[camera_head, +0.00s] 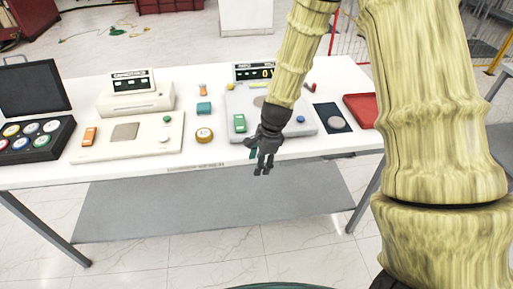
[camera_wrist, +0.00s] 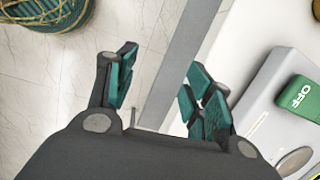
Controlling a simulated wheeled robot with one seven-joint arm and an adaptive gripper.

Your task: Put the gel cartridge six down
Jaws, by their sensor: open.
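My gripper (camera_head: 265,170) hangs just off the front edge of the white table (camera_head: 225,172), fingers pointing down. In the wrist view my gripper (camera_wrist: 160,95) is open, with its teal finger pads apart. Nothing is held between them; floor and a grey strip of the table's edge show there. I cannot tell which thing, if any, is gel cartridge six; no such label is readable. An orange block (camera_head: 89,136) and a green block (camera_head: 239,123) stand on the devices. The green block shows "OFF" in the wrist view (camera_wrist: 300,95).
A pale device (camera_head: 127,150) stands left of the middle. A grey device (camera_head: 300,125) is behind my gripper. A black case (camera_head: 40,142) of round pieces lies far left. A teal block (camera_head: 204,108), tape roll (camera_head: 204,135), dark pad (camera_head: 332,117) and red tray (camera_head: 361,109) are on the table.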

